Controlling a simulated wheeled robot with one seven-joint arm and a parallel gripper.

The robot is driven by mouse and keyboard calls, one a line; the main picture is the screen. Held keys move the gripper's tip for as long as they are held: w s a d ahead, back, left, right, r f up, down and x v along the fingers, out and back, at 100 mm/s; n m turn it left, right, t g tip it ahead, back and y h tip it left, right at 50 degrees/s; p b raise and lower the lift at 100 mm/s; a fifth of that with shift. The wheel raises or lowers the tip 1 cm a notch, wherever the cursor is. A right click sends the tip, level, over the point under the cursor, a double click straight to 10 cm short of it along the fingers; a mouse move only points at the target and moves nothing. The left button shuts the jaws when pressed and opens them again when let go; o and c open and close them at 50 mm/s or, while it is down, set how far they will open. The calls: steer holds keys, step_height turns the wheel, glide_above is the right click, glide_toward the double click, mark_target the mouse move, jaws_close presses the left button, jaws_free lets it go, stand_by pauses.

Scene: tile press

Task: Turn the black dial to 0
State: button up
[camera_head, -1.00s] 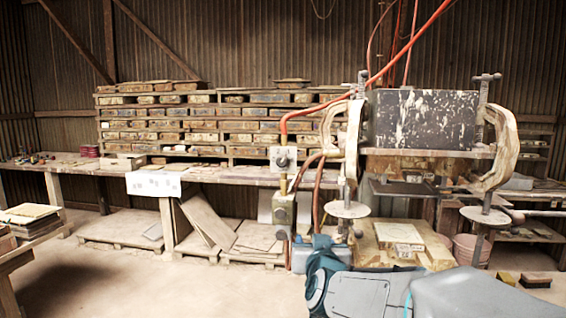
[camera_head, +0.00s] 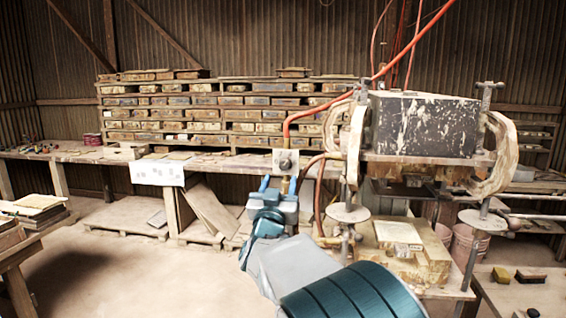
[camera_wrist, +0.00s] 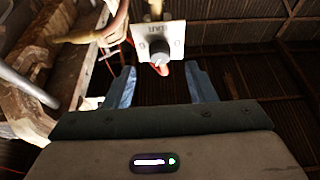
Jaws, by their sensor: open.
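The black dial (camera_head: 285,163) sits on a pale square plate (camera_head: 276,154) on the pipework left of the press. In the wrist view the dial (camera_wrist: 158,52) is beyond the fingertips, roughly centred between them. The plate (camera_wrist: 174,30) there carries dark lettering and marks, too small to read surely. A light mark shows on the dial's lower side in that view. My gripper (camera_head: 276,184) is just below the plate in the head view. Its two blue fingers (camera_wrist: 160,72) are spread with nothing between them, apart from the dial.
Orange hoses (camera_head: 330,106) run close above and beside the plate. A workbench (camera_head: 90,154) and stacked tile shelves (camera_head: 200,100) stand behind. The floor at left is open.

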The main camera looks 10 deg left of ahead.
mark_target(284, 168)
steer(key=p+x, duration=0.2)
steer(key=x, duration=0.4)
steer(key=shift+f, duration=0.1)
steer(key=shift+c, duration=0.2)
steer(key=c, duration=0.9)
